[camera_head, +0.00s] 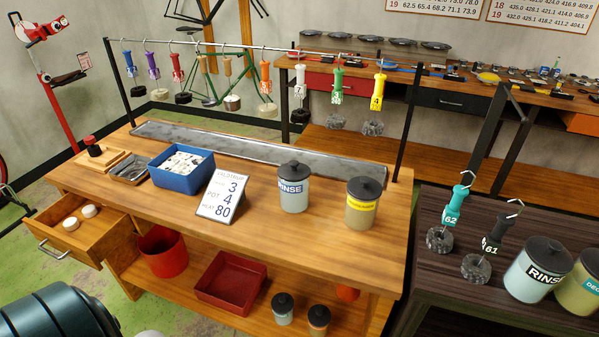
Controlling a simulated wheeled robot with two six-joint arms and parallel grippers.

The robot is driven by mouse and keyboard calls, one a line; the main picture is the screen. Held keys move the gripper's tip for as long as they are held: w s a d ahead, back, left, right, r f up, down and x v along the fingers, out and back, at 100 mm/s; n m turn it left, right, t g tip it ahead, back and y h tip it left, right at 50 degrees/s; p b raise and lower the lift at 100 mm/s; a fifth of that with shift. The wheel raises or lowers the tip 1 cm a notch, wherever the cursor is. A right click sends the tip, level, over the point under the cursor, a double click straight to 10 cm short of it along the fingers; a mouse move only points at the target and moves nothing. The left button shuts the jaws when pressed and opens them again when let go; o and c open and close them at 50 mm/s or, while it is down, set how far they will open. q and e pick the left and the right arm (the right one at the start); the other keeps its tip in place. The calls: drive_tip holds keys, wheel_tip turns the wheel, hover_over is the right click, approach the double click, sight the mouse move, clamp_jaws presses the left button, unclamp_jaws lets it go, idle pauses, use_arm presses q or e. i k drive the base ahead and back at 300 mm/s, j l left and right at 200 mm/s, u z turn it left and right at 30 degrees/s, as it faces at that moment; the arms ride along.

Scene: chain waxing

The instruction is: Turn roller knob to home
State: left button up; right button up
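No part is plainly marked as a roller knob. A small black fitting with a red knob (89,141) stands on a wooden board at the left back of the workbench; I cannot tell if it is the roller knob or which way it is turned. Neither of my grippers shows in the head view.
The workbench (270,223) holds a blue bin (182,184), a number card (220,196), a RINSE jar (293,190) and a yellow-labelled jar (363,205). Tagged chains hang from a rail (225,45) above. An open drawer (78,247) juts out at left. A dark table (440,289) stands right.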

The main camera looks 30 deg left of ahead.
sight(95, 151)
drive_tip(key=u, duration=2.25)
drive_tip(key=z, duration=0.15)
